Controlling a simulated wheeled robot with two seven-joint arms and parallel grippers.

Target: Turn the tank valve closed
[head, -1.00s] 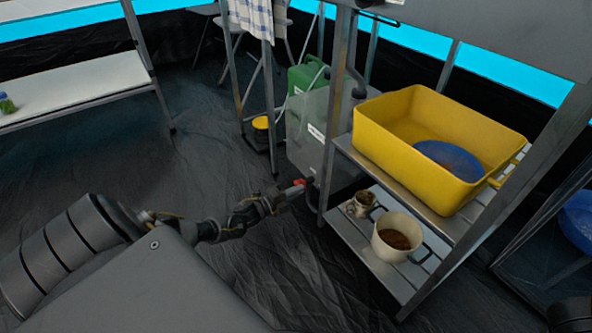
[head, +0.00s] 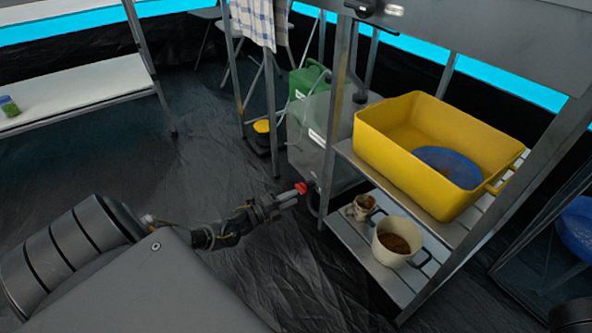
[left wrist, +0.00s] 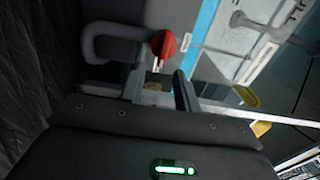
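The tank (head: 335,158) is a translucent grey box at the left end of the metal rack. Its red valve handle (head: 301,187) is low on its near side. My left gripper (head: 293,199) is open, with its fingers just beside and below the handle in the head view. In the left wrist view, the red handle (left wrist: 166,44) is beyond the tips of my left gripper (left wrist: 160,82), nearer the right finger, by a grey curved pipe. Nothing is between the fingers; contact with the handle cannot be told. My right gripper is not in view.
The metal rack holds a yellow tub (head: 400,150) with a blue bowl (head: 447,166), and lower down a cream pot (head: 385,247) and a mug (head: 361,207). A rack leg stands right of the valve. A green canister (head: 306,80) is behind the tank. The floor at left is clear.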

